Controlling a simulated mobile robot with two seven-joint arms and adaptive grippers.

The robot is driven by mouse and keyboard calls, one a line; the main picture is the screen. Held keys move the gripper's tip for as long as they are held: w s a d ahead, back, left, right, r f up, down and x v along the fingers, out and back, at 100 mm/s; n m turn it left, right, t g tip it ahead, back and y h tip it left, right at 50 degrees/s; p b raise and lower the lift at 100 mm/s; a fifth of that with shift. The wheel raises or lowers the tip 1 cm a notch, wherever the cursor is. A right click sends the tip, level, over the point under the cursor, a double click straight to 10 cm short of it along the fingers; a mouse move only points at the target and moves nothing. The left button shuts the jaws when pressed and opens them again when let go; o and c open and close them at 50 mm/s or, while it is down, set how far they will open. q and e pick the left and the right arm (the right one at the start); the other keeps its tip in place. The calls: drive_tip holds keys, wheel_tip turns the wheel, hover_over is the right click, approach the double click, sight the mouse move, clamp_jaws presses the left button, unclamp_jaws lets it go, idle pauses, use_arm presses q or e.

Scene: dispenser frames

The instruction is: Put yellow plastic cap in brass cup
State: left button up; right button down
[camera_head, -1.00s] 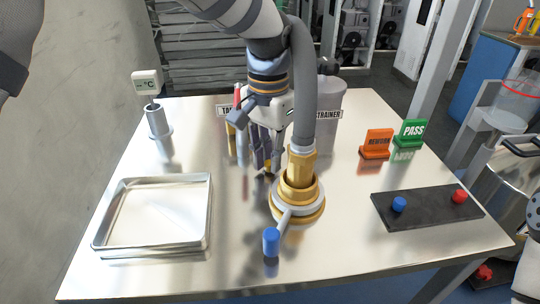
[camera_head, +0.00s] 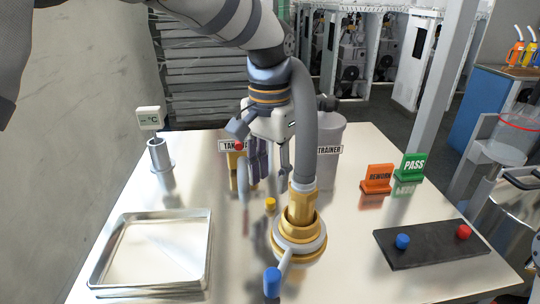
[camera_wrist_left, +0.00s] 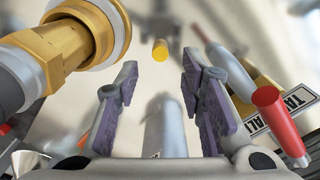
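The yellow plastic cap (camera_head: 270,204) is small and stands on the shiny table just left of the brass cup. It also shows in the left wrist view (camera_wrist_left: 160,50), beyond the open fingertips and between their lines. The brass cup (camera_head: 300,226) is at the foot of a grey hose, with a brass fitting rising from it; brass parts (camera_wrist_left: 75,48) fill the wrist view's upper left. My left gripper (camera_head: 268,174) is open and empty, above and behind the cap; its purple pads (camera_wrist_left: 160,95) are wide apart. My right gripper is not in view.
A metal tray (camera_head: 205,250) lies left, and a thermometer stand (camera_head: 159,156) is behind it. A blue-knobbed lever (camera_head: 272,281) sticks out in front of the cup. A dark button board (camera_head: 430,257) and REWORK (camera_head: 378,175) and PASS (camera_head: 411,163) signs are right. Labelled containers stand behind the gripper.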

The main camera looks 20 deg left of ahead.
sight(270, 200)
use_arm(q)
drive_tip(key=shift+o, duration=0.5)
wheel_tip(270, 200, up, 7)
wheel_tip(270, 200, down, 12)
drive_tip(key=n, duration=2.4)
drive_tip(key=shift+f+b, duration=0.1)
drive_tip(key=shift+b, duration=0.2)
clamp_jaws()
